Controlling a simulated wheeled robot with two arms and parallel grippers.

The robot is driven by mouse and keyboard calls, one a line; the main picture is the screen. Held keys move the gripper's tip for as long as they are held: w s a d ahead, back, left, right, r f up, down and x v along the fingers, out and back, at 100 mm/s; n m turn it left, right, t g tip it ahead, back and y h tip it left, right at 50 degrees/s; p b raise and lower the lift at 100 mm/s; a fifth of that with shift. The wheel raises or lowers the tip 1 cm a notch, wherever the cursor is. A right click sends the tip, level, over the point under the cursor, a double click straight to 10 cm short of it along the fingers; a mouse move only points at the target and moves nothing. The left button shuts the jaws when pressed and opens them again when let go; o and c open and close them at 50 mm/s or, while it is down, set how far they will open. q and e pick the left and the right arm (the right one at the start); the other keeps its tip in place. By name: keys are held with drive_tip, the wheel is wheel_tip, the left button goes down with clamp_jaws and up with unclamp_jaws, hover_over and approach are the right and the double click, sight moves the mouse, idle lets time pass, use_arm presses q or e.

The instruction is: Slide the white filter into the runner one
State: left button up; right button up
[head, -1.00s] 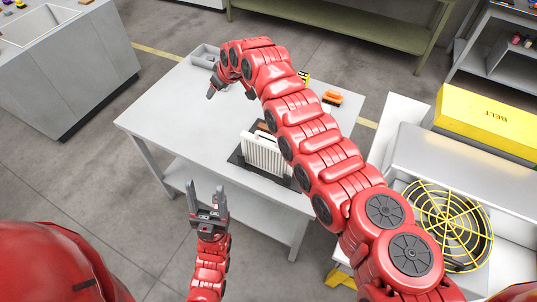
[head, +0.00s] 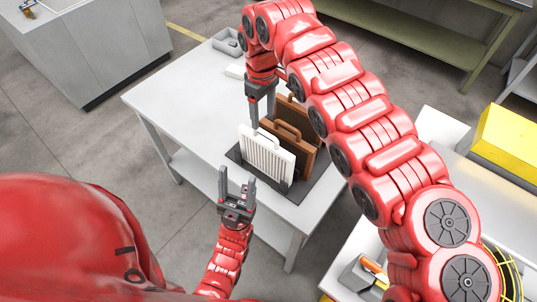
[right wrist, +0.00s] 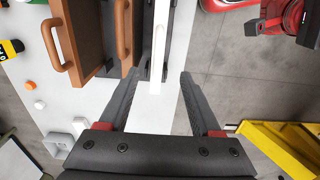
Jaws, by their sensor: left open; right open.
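The white ribbed filter (head: 266,155) stands upright near the front of a dark base (head: 308,186) on the grey table. I cannot make out the runner's slots or whether the filter is seated in one. In the right wrist view the filter is a thin white edge (right wrist: 159,40) ahead of the fingers. My right gripper (head: 258,122) is open, pointing down at the filter's far-left top corner. Its fingertips (right wrist: 159,78) lie either side of the filter's line; contact is unclear. My left gripper (head: 237,177) is open and empty, in front of the table's near edge.
Brown panels with handles (head: 305,158) stand just behind the white filter, close to my right gripper. A grey tray (head: 227,42) sits at the table's far corner. The table's left part (head: 190,100) is clear. A yellow box (head: 508,139) is at the right.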

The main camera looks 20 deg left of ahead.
sight(265, 142)
wheel_tip(265, 142, down, 7)
drive_tip(key=p, duration=0.2)
drive_tip(key=shift+d+f+p, duration=0.1)
drive_tip(key=shift+d+p, duration=0.05)
drive_tip(key=shift+p, duration=0.2)
drive_tip(key=shift+f, duration=0.6)
drive_tip(key=shift+f+p, duration=0.2)
drive_tip(key=shift+p, duration=0.25)
wheel_tip(265, 142, down, 3)
drive_tip(key=shift+f+p, duration=0.2)
drive_tip(key=shift+p, duration=0.7)
drive_tip(key=shift+w+d+f, duration=0.15)
drive_tip(key=shift+f, duration=0.55)
clamp_jaws()
